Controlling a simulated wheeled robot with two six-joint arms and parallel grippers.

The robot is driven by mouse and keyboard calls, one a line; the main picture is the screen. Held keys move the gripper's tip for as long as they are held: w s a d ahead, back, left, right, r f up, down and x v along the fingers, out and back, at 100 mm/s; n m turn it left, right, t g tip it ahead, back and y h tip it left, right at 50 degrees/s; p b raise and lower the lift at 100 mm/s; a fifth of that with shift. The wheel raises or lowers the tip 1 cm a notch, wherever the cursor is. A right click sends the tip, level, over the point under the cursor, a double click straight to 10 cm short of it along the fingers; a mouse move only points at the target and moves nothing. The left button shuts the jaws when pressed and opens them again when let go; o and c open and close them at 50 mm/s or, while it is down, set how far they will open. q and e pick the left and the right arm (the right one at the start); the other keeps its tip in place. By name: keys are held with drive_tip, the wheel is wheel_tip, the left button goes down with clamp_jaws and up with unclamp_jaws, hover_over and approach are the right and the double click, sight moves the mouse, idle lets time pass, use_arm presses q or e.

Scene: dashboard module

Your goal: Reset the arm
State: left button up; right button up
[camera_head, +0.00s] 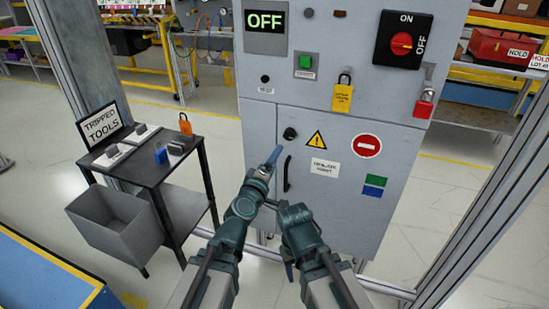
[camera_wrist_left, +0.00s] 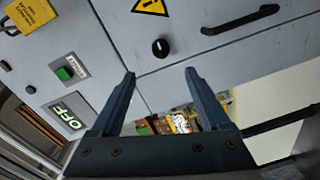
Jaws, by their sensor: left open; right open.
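My left gripper (camera_head: 270,161) is in front of the lower cabinet door, left of the black handle and below the black knob (camera_head: 290,133). In the left wrist view my left gripper (camera_wrist_left: 160,82) has its two blue fingers apart with nothing between them. That view also shows the knob (camera_wrist_left: 160,47) beyond the fingertips. My right gripper (camera_head: 292,210) is at the end of the right arm, low in front of the cabinet, apart from the door handle (camera_head: 287,174). Its fingers are hard to make out, and I see nothing held in it.
The grey cabinet (camera_head: 340,215) carries an OFF display (camera_head: 266,20), a rotary switch (camera_head: 402,42), a yellow tag (camera_head: 342,97) and a red padlock (camera_head: 424,103). A dark side table (camera_head: 150,174) with small parts and a grey bin (camera_head: 115,225) stand at left.

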use_arm(q)
drive_tip(key=shift+w, duration=0.15)
drive_tip(key=shift+f, duration=0.1)
drive_tip(key=s+a+f+m+g, duration=0.2)
drive_tip(key=s+f+m+g, duration=0.1)
drive_tip(key=f+m+g, duration=0.3)
drive_tip(key=s+a+f+m+g, duration=0.1)
drive_tip(key=s+f+m+g, duration=0.2)
drive_tip(key=f, duration=0.5)
drive_tip(key=s+a+f+m+g+y, duration=0.1)
drive_tip(key=s+a+f+g+y, duration=0.2)
drive_tip(key=s+a, duration=0.35)
drive_tip(key=s+a+f+m+g+y, duration=0.1)
drive_tip(key=s+a+f+g+y, duration=0.3)
drive_tip(key=a, duration=0.3)
drive_tip(key=s+d+r+m+p, duration=0.2)
drive_tip(key=d+r+p, duration=0.4)
drive_tip(key=r+p, duration=0.4)
drive_tip(key=s+d+r+m+p, duration=0.1)
drive_tip(key=s+d+r+p, duration=0.3)
drive_tip(key=r+p, duration=0.7)
drive_tip(key=shift+d+r+m+g, duration=0.3)
drive_tip(key=shift+d+r+m, duration=0.1)
drive_tip(key=shift+d, duration=0.5)
